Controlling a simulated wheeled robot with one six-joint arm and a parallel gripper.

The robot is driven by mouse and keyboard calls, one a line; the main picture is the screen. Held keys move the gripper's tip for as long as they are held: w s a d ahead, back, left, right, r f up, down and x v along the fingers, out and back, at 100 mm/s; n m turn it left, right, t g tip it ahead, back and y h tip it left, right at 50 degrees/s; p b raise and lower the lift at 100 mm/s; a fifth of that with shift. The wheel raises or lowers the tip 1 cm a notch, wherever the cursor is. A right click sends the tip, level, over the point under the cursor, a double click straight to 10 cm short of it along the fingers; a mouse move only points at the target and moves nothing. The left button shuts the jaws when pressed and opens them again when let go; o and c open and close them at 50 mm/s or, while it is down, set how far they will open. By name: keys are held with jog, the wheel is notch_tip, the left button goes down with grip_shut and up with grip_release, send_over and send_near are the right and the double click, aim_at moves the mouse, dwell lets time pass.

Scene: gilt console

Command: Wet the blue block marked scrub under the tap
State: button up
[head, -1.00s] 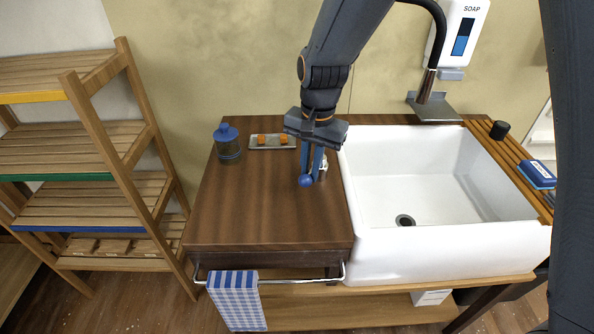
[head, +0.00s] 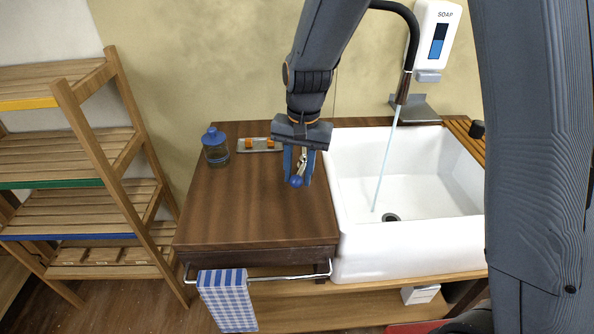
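My gripper (head: 298,180) points down over the right part of the wooden counter. Its two blue fingers stand apart, one on each side of a silver lever with a blue ball knob (head: 296,181). The black curved tap (head: 402,90) hangs over the white sink (head: 450,205), and a thin stream of water (head: 386,160) runs from it into the basin near the drain. The blue scrub block is not visible now; my arm covers the right end of the slatted rack where a blue block showed earlier.
A blue-lidded jar (head: 215,152) and a small tray (head: 242,149) with orange pieces stand at the back of the counter. A soap dispenser (head: 436,38) hangs on the wall. A checked towel (head: 227,298) hangs on the front rail. The slatted rack (head: 462,132) lies right of the sink.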

jog(key=shift+w+d, duration=0.15)
jog(key=shift+w+r, duration=0.1)
jog(key=shift+r, duration=0.55)
notch_tip(320, 180, up, 6)
jog(key=b, duration=0.2)
jog(key=shift+s+d+r, duration=0.2)
jog(key=shift+r, duration=0.05)
jog(key=s+d+f+n+b, duration=0.1)
jog(key=s+d+f, duration=0.4)
jog(key=d, duration=0.3)
jog(key=s+d+f+n+t+b, duration=0.1)
jog(key=s+d+f+n+b, duration=0.1)
jog(key=s+d+f, duration=0.3)
jog(key=s+d, duration=0.2)
jog(key=shift+s+d+h+b, duration=0.15)
jog(key=shift+d+h+b, duration=0.15)
jog(key=shift+d, duration=0.05)
